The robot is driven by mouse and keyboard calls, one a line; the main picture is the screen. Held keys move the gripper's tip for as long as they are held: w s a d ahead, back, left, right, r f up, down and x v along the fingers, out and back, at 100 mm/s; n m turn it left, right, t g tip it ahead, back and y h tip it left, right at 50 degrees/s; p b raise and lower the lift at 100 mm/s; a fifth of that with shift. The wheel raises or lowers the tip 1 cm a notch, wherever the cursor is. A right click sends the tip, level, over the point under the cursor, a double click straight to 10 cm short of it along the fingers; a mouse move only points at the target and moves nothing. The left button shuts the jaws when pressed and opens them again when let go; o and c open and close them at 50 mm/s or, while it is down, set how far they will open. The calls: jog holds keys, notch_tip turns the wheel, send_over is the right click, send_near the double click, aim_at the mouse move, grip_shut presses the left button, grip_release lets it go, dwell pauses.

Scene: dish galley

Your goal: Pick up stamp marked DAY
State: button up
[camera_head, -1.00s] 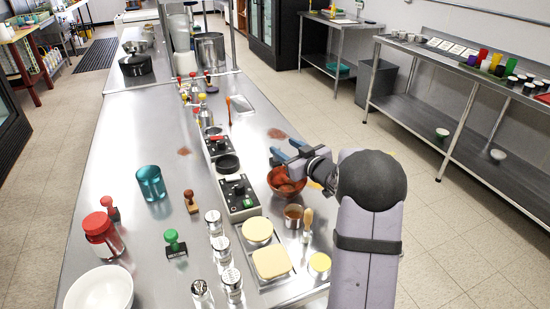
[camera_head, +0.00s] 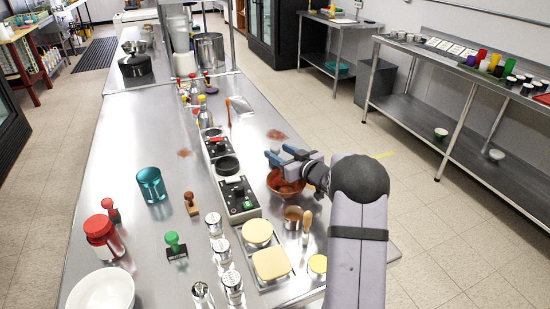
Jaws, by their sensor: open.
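Three hand stamps stand on the steel counter (camera_head: 150,225) at the left. One has a green handle and a dark base with pale lettering too small to read (camera_head: 175,246). One is brown and wooden-looking (camera_head: 191,204). One has a red handle (camera_head: 111,211) and is partly hidden behind a red-lidded jar. I cannot tell which is marked DAY. My gripper (camera_head: 279,155), with blue fingertips, is open and empty. It is above the far side of the red-brown bowl, to the right of all three stamps and well apart from them.
The red-lidded jar (camera_head: 103,238), white bowl (camera_head: 101,290) and teal cup (camera_head: 151,185) stand near the stamps. Several silver-lidded shakers (camera_head: 222,250), a control box (camera_head: 238,199) and the red-brown bowl (camera_head: 285,190) lie between them and my arm.

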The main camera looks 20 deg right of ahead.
aim_at(278, 151)
jog(key=shift+x, duration=1.65)
jog(key=shift+d, duration=0.1)
jog(key=c, duration=1.1)
notch_tip(278, 151, up, 10)
jog(key=shift+r+p, duration=0.1)
jog(key=shift+p, duration=0.25)
